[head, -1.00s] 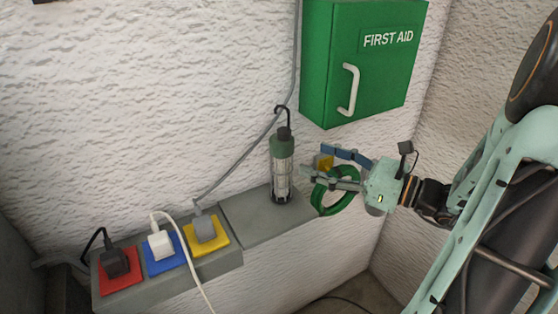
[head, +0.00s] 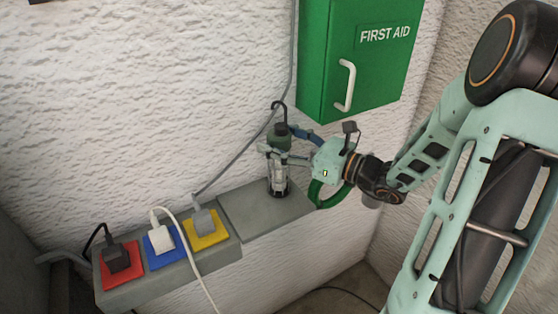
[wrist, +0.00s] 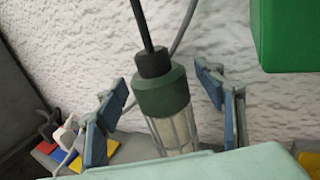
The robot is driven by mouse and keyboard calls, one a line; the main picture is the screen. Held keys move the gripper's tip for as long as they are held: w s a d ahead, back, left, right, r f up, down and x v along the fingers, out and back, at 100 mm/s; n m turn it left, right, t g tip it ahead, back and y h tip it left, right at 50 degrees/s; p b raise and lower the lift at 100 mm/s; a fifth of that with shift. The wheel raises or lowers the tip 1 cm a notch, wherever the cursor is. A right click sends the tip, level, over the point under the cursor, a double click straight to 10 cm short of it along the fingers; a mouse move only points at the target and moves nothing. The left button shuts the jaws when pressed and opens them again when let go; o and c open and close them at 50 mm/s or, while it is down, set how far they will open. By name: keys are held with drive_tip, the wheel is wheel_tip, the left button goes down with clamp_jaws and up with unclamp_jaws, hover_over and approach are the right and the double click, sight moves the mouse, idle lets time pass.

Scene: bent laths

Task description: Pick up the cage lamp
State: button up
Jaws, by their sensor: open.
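The cage lamp (head: 278,180) stands upright on the right part of the grey ledge, with a green collar, a black cap and a hook on top. My gripper (head: 282,146) is open at the lamp's upper half, its fingers on either side of it. In the wrist view the lamp's green collar and caged glass (wrist: 168,100) lie between the two blue finger pads (wrist: 165,108), with a gap visible on both sides. The lamp's lower part is hidden there by my gripper's body.
A green first aid box (head: 360,60) hangs on the wall above right. Plugs sit on red (head: 122,270), blue (head: 163,245) and yellow (head: 206,230) plates at left. A grey cable runs behind the lamp.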

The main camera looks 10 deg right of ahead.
clamp_jaws()
idle(0.5)
drive_tip(key=shift+r, duration=0.15)
